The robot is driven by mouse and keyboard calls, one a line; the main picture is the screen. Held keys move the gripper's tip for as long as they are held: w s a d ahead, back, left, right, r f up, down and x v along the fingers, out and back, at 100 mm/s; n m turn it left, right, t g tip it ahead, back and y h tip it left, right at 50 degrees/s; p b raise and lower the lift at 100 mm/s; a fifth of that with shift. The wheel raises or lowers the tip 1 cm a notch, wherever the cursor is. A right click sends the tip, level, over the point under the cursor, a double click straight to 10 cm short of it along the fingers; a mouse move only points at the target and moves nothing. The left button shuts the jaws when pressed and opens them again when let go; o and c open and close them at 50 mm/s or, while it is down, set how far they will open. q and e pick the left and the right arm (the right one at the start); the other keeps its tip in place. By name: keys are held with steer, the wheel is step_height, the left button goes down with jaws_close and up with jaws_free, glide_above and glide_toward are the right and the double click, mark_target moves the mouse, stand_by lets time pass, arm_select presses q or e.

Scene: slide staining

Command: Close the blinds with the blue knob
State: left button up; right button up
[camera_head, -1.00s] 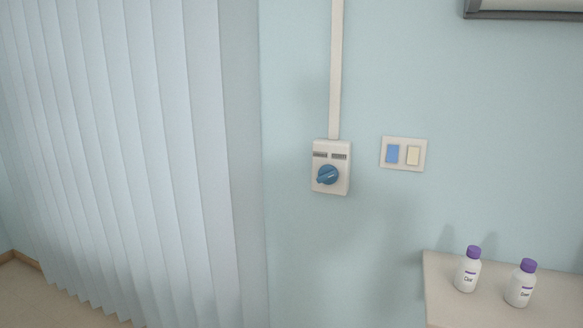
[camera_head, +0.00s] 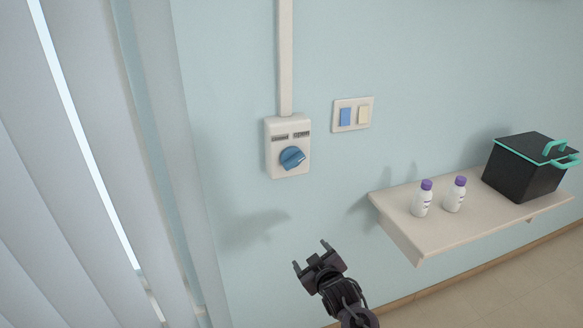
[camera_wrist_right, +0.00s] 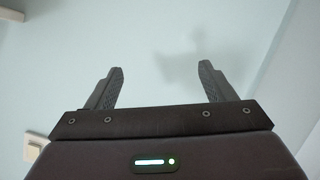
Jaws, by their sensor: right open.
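The blue knob (camera_head: 292,157) sits on a white wall box (camera_head: 287,130) with two small dark labels above the knob. Its grip ridge is tilted, running from lower left to upper right. The vertical blinds (camera_head: 60,180) hang at the left, with bright strips showing between some slats. My right gripper (camera_head: 311,254) is below and slightly right of the knob, apart from it, open and empty. The right wrist view also shows its two fingers (camera_wrist_right: 160,70) spread against bare wall. My left gripper is not in view.
A switch plate (camera_head: 335,118) with a blue and a cream switch is right of the knob box. A wall shelf (camera_head: 400,228) holds two purple-capped bottles (camera_head: 422,198) (camera_head: 455,195) and a black box with teal handles (camera_head: 522,168). The wall around the knob is clear.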

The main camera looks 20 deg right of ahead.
mark_target(295, 162)
step_height(295, 162, up, 25)
steer(key=a+n+t+p, duration=0.1)
steer(key=a+t+p, duration=0.1)
steer(key=t, duration=0.2)
steer(key=shift+y, duration=0.4)
steer(key=w+p, duration=0.2)
steer(key=w, duration=0.5)
steer(key=shift+w+a, duration=0.1)
steer(key=shift+w, duration=0.15)
steer(key=shift+w+p, duration=0.35)
steer(key=shift+w, duration=0.1)
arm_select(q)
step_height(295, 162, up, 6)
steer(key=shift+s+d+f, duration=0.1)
arm_select(e)
steer(key=c, duration=1)
